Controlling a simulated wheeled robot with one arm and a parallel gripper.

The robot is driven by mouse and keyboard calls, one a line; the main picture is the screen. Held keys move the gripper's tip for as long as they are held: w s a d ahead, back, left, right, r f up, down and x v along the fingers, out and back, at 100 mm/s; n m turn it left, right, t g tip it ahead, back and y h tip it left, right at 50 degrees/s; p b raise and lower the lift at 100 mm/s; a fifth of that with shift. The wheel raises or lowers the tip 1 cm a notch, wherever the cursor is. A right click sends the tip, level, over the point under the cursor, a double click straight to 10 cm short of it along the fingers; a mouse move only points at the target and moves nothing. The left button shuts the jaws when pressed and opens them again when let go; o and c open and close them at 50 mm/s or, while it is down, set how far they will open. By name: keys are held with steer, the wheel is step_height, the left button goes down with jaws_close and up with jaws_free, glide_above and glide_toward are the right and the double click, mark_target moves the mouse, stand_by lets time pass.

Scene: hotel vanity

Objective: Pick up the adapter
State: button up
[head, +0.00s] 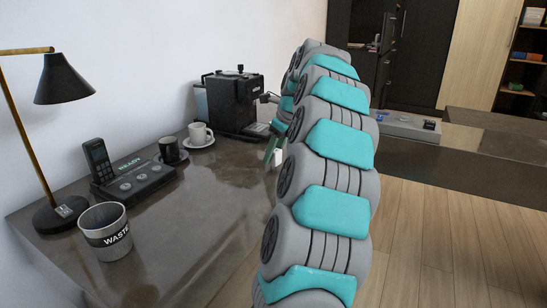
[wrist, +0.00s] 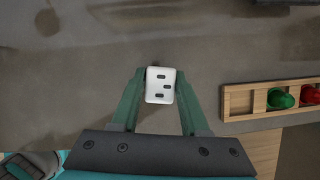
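The adapter (wrist: 161,85) is a small white block with dark slots in its face. In the wrist view it sits between the tips of my gripper's two green fingers (wrist: 161,76), with a finger against each side. In the head view my gripper (head: 272,148) is at the right part of the counter, and the white adapter (head: 278,158) shows at its fingertips, partly hidden by my arm. My gripper appears shut on it. I cannot tell whether the adapter still touches the counter.
A coffee machine (head: 235,103) stands close behind my gripper. A white cup (head: 200,134), dark mug (head: 171,149), phone dock (head: 135,184), waste bin (head: 106,236) and lamp (head: 64,80) stand further left. A wooden tray (wrist: 240,101) with green and red items lies right. The front counter is clear.

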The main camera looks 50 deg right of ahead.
jaws_close()
steer(key=shift+r, duration=0.1)
stand_by(0.3)
